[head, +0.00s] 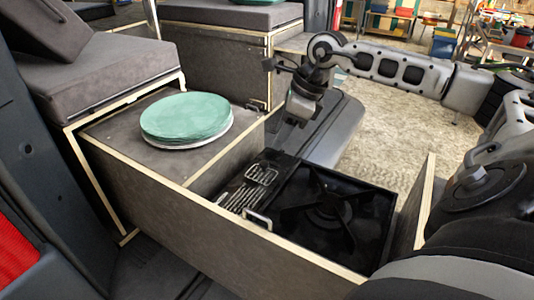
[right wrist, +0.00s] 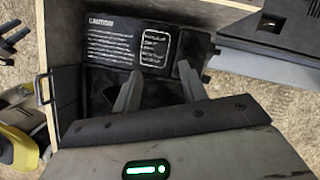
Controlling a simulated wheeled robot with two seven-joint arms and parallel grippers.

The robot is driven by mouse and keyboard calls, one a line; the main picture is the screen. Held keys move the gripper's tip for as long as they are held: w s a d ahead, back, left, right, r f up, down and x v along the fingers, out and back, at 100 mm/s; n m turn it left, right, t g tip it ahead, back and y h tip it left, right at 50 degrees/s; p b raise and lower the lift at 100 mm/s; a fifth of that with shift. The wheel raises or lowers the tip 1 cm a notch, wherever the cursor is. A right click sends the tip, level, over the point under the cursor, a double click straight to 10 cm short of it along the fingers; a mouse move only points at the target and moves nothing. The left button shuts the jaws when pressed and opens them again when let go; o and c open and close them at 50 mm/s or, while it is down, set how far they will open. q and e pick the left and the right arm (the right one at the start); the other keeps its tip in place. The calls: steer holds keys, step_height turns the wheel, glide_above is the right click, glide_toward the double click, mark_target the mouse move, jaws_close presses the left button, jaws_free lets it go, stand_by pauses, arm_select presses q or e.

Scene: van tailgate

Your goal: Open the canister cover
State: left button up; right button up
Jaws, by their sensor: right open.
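The canister cover (head: 247,190) is the black panel with white caution print on the left side of a black camping stove (head: 340,215). It appears to lie closed. In the right wrist view the cover (right wrist: 110,42) shows its print and a white-outlined box. My right gripper (right wrist: 160,84) is open and empty, its two fingers apart and pointing toward the cover. In the head view the right gripper (head: 284,145) hangs just behind the cover, its fingertips hard to make out. I cannot tell whether they touch it. My left gripper is out of view.
The stove sits in a wooden-edged drawer (head: 190,215), whose walls stand close around it. Green plates (head: 187,118) lie on the cabinet top to the left. A grey cushion (head: 95,70) is further left.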

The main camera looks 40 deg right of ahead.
mark_target(264, 163)
steer(key=p+x, duration=0.1)
steer(key=x, duration=0.7)
steer(key=shift+f, duration=0.1)
steer(key=shift+w, duration=0.1)
jaws_close()
